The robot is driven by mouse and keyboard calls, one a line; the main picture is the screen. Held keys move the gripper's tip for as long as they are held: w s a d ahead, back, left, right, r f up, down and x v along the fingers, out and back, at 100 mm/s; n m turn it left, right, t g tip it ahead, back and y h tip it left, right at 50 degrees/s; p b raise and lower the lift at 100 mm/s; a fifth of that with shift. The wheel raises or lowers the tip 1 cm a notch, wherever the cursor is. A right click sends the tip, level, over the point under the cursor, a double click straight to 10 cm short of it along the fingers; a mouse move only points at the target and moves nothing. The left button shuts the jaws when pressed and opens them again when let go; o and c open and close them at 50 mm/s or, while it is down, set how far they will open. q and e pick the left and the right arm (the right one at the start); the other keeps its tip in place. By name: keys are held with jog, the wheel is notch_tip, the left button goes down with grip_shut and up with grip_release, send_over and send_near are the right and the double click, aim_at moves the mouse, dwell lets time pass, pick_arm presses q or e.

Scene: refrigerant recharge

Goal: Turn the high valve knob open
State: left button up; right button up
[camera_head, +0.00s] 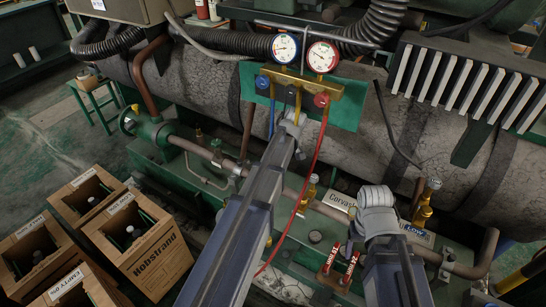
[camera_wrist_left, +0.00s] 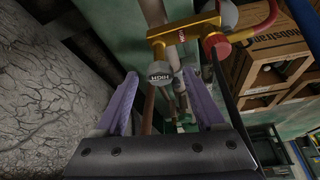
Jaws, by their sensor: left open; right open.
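In the head view, my left gripper (camera_head: 292,128) is at the lower edge of the brass gauge manifold (camera_head: 300,88). I cannot pick out the HIGH knob for sure there. My right gripper (camera_head: 374,200) is open and empty, left of a brass valve (camera_head: 424,208) near the LOW label (camera_head: 417,233).
The manifold has a blue knob (camera_head: 262,82), a red knob (camera_head: 321,100) and two gauges above. A red hose (camera_head: 310,180) hangs from it beside my left arm. A large grey cylinder (camera_head: 440,115) lies behind. Wooden crates (camera_head: 155,250) stand at lower left.

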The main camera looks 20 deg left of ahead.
pick_arm(q)
jog(key=p+v, duration=0.7)
jog(key=v, duration=0.1)
jog(key=shift+f, duration=0.1)
dwell(0.5)
